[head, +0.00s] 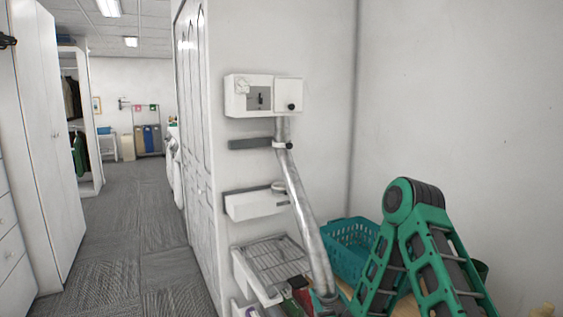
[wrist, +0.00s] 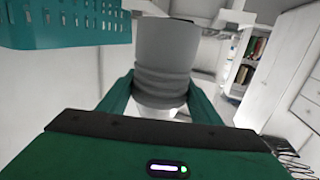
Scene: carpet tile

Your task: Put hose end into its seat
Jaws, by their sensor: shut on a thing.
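A silver-grey hose (head: 302,205) hangs from a white wall box (head: 250,97), passes a dark bracket (head: 250,143) and slants down to the right. Its lower end is near the bottom edge of the head view, where detail is small. In the wrist view, a thick grey ribbed hose end (wrist: 165,65) stands between the two green fingers of my gripper (wrist: 163,100), which is shut on it. My gripper cannot be made out in the head view. A white ledge (head: 258,205) carries a small round grey fitting (head: 278,186); I cannot tell whether this is the seat.
A wire rack (head: 270,262) is on the wall below the ledge, with several bottles near it. A teal basket (head: 350,248) stands right of the hose, behind my green arm; it also shows in the wrist view (wrist: 65,25). The carpet aisle (head: 140,235) at left is clear.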

